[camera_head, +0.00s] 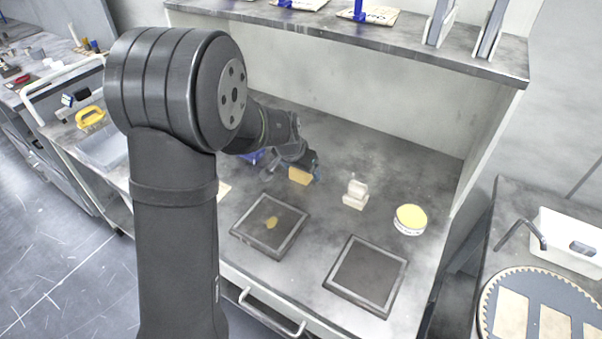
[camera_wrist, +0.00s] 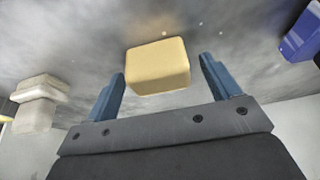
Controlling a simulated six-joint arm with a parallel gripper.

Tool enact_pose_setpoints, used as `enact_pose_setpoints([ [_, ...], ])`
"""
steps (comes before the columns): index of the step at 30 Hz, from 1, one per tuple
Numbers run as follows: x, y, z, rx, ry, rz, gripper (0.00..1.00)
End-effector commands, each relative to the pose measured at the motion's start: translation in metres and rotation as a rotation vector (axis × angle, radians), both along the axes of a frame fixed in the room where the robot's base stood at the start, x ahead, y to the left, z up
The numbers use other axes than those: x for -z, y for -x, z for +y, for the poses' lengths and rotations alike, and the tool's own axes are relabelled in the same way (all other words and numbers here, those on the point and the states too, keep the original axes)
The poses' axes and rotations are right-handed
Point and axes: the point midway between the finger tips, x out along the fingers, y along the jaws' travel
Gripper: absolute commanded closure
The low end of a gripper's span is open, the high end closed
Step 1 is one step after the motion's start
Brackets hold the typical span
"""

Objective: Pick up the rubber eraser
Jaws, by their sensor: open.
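The rubber eraser looks like a tan-yellow block with rounded edges (camera_wrist: 158,66). In the wrist view it sits between and just beyond the two blue fingers of my gripper (camera_wrist: 163,88), with a gap on each side. In the head view the block (camera_head: 299,175) lies on the grey bench top, right at the end of my arm. My gripper (camera_head: 306,167) is open around or close by it, and the arm partly hides the fingers there. I cannot tell how far the fingertips are from the bench surface.
A pale stacked block (camera_head: 355,193) and a round yellow-topped tin (camera_head: 410,219) stand to the right. Two square platens (camera_head: 239,231) (camera_head: 329,284) lie in front. A blue object (camera_wrist: 302,36) is near the gripper. A shelf (camera_head: 400,45) runs above the back.

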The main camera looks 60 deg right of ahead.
Motion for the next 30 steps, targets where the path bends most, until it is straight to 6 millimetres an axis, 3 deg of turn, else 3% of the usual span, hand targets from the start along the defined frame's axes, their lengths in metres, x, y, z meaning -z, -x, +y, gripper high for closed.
enact_pose_setpoints([
  [8,0.002,0.000,-0.001,0.000,0.001,-0.001,0.18],
  [16,0.002,0.000,-0.001,0.000,0.000,0.000,0.69],
  [25,0.000,0.000,-0.001,0.000,0.001,0.000,0.69],
  [30,-0.014,0.000,-0.002,0.001,0.003,0.000,0.69],
])
